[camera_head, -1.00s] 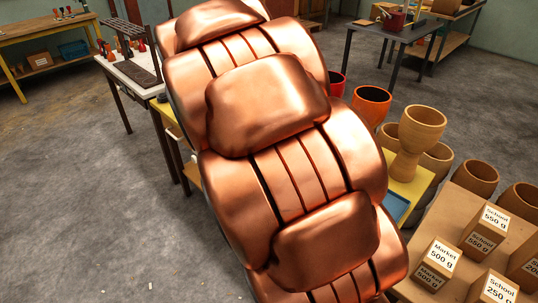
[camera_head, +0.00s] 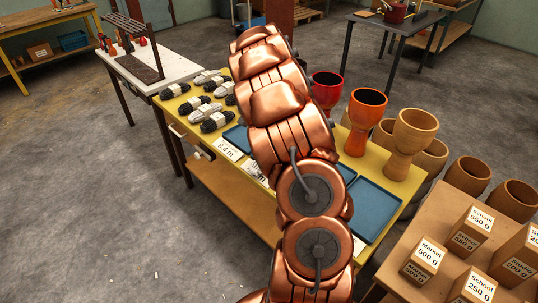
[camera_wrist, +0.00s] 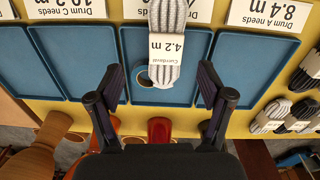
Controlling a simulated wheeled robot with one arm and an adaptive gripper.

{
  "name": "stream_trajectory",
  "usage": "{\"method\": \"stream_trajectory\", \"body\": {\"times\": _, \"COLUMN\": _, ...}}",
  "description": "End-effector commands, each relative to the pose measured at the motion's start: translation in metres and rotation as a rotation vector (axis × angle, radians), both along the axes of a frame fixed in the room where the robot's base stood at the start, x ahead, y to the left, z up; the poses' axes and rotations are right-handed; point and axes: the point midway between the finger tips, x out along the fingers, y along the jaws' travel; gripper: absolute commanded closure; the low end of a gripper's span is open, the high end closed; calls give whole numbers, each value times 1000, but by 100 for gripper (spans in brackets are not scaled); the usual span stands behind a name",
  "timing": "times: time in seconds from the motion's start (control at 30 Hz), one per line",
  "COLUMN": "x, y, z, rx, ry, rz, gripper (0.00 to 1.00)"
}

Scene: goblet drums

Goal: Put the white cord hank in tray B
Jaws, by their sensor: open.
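The white cord hank (camera_wrist: 173,18), grey-white with a white 4.2 m label, shows at the top middle of the wrist view. My arm hides this hank and my gripper in the head view.
Blue trays stand on either side, by the Drum C sign (camera_wrist: 65,8) and the Drum A sign (camera_wrist: 268,14). Dark hanks (camera_head: 215,121) lie at the yellow table's left end. Red, orange (camera_head: 362,120) and wooden (camera_head: 412,140) drums stand behind the trays. Labelled blocks (camera_head: 422,260) are at right.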

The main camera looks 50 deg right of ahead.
Motion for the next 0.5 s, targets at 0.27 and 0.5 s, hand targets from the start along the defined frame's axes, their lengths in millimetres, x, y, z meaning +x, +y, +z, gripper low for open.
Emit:
{"method": "stream_trajectory", "body": {"times": 0.27, "x": 8, "y": -25, "z": -14, "rx": 16, "ry": -23, "rz": -73, "gripper": 21}}
{"method": "stream_trajectory", "body": {"times": 0.5, "x": 8, "y": -27, "z": -34, "rx": 18, "ry": -23, "rz": -79, "gripper": 21}}
